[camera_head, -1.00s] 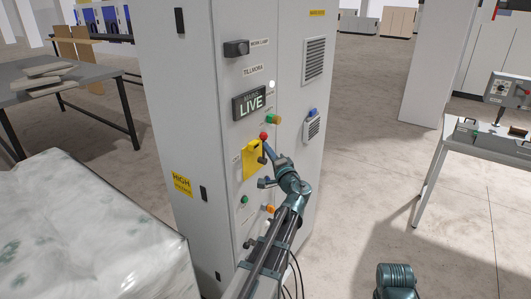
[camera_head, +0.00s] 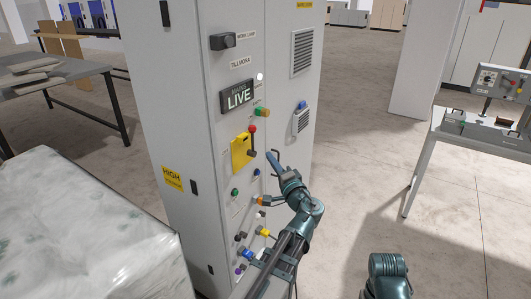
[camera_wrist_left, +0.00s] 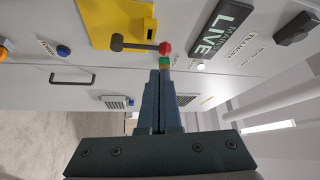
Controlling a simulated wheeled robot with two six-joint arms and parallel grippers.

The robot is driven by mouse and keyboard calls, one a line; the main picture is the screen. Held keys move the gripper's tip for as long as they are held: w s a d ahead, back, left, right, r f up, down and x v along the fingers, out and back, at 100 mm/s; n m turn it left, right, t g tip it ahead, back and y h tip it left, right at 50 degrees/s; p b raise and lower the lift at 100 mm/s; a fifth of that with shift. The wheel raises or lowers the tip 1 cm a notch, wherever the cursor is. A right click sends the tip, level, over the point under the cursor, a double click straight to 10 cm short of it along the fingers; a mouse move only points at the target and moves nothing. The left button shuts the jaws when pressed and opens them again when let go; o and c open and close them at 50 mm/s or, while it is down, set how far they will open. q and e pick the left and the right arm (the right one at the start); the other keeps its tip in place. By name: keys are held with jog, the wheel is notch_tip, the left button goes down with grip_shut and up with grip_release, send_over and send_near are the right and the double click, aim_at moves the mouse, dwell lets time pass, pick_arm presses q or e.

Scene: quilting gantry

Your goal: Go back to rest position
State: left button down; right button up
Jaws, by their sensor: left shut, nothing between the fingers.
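My left gripper (camera_head: 272,158) is in front of the tall grey cabinet (camera_head: 290,110), to the right of the yellow plate (camera_head: 240,155) with the red-knobbed lever (camera_head: 252,129). In the head view a gap shows between its tip and the lever. In the left wrist view its fingers (camera_wrist_left: 160,92) are together with nothing between them. The lever's red knob (camera_wrist_left: 165,48) lies beyond the fingertips there. My right gripper is not in view.
The cabinet carries a lit LIVE sign (camera_head: 238,97), a green knob (camera_head: 235,192) and several other controls. A white wrapped block (camera_head: 90,230) stands at front left, a dark table (camera_head: 50,82) behind it. A bench (camera_head: 480,140) stands right. Open floor lies between cabinet and bench.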

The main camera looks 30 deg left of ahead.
pick_arm(q)
jog(key=shift+v, duration=1)
jog(key=shift+r, duration=0.1)
jog(key=s+d+f+n+g+h, duration=0.1)
jog(key=s+d+f+g+h, duration=0.3)
jog(key=f, duration=0.5)
jog(key=s+d+f+n+g+h, duration=0.25)
jog(key=s+d+f, duration=0.3)
jog(key=f, duration=0.35)
jog(key=s+d+f+m+g+h, duration=0.1)
jog(key=s+d+f+g+h, duration=0.1)
jog(key=d, duration=0.6)
jog(key=s+d+f+m+g+h, duration=0.1)
jog(key=s+d+f+g+h, duration=0.2)
jog(key=s+d, duration=0.6)
notch_tip(320, 180, down, 2)
jog(key=h, duration=0.3)
jog(key=shift+a+m+g, duration=0.1)
jog(key=shift+m+g, duration=0.15)
